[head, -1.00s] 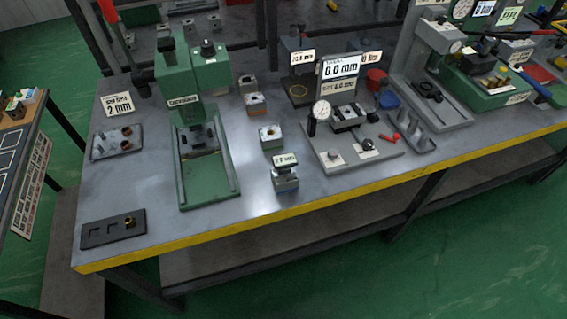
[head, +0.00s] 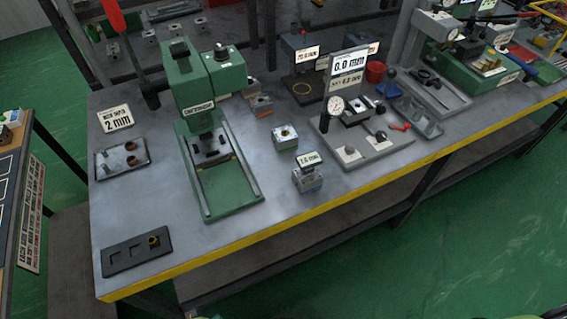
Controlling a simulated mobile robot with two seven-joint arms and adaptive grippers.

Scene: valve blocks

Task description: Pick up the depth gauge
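A small grey block with a little display on top (head: 308,176) stands near the bench's front edge; it may be the depth gauge, but I cannot tell for sure. Neither of my grippers shows clearly in the head view; only small green bits show at the bottom edge.
A green press (head: 222,185) stands at the left of the grey bench, behind a dark tray (head: 137,251) with a brass ring. A small metal block (head: 285,137) sits behind the display block. A yellow strip (head: 330,197) marks the front edge.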

